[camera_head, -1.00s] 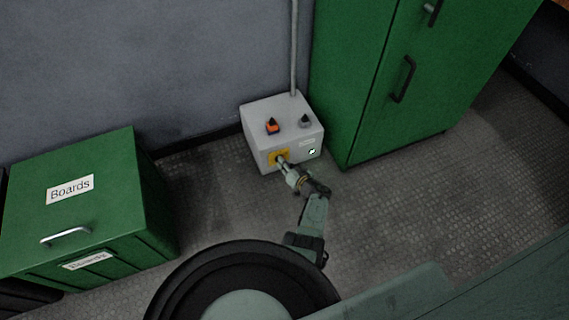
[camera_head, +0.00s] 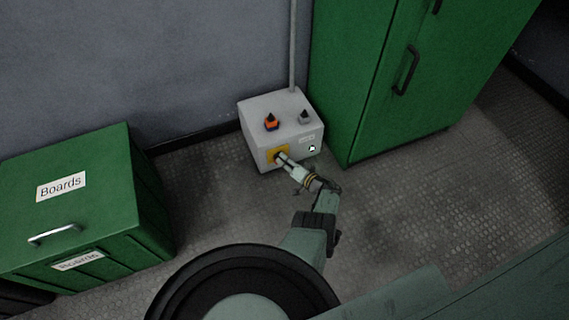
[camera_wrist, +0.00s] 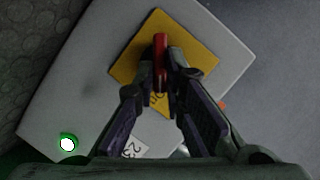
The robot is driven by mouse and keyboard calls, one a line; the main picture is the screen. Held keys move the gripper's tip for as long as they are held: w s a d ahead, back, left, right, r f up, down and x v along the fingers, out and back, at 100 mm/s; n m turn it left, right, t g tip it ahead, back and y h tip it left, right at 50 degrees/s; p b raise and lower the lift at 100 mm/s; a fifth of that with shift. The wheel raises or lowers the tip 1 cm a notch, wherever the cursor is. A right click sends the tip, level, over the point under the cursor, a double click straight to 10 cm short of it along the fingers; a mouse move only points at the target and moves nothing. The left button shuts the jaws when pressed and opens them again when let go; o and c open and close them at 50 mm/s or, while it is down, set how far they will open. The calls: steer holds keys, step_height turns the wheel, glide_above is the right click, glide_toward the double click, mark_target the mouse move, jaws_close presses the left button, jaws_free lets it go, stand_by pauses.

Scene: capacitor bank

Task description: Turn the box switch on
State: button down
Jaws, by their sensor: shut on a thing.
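The box (camera_head: 285,129) is a light grey case on the floor against the wall. Its front face carries a yellow plate (camera_head: 269,156) with a red switch handle, seen clearly in the wrist view (camera_wrist: 160,50). My gripper (camera_head: 283,160) is at the yellow plate, with its fingers closed around the red handle from both sides. In the wrist view my fingertips (camera_wrist: 161,75) meet at the handle's near end and hide part of it. A green lit lamp (camera_wrist: 68,142) is on the same face; it also shows in the head view (camera_head: 312,148).
An orange-based knob (camera_head: 271,122) and a grey knob (camera_head: 305,117) sit on the box's top. A tall green cabinet (camera_head: 375,110) stands close on the right. A green Boards cabinet (camera_head: 95,170) stands on the left. Floor in front is clear.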

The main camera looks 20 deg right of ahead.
steer(key=shift+f+m+y+b, duration=0.2)
steer(key=shift+m+y+b, duration=0.2)
steer(key=shift+m+b, duration=0.2)
steer(key=c, duration=1.7)
jaws_free()
steer(key=shift+o, duration=0.2)
steer(key=shift+r, duration=0.15)
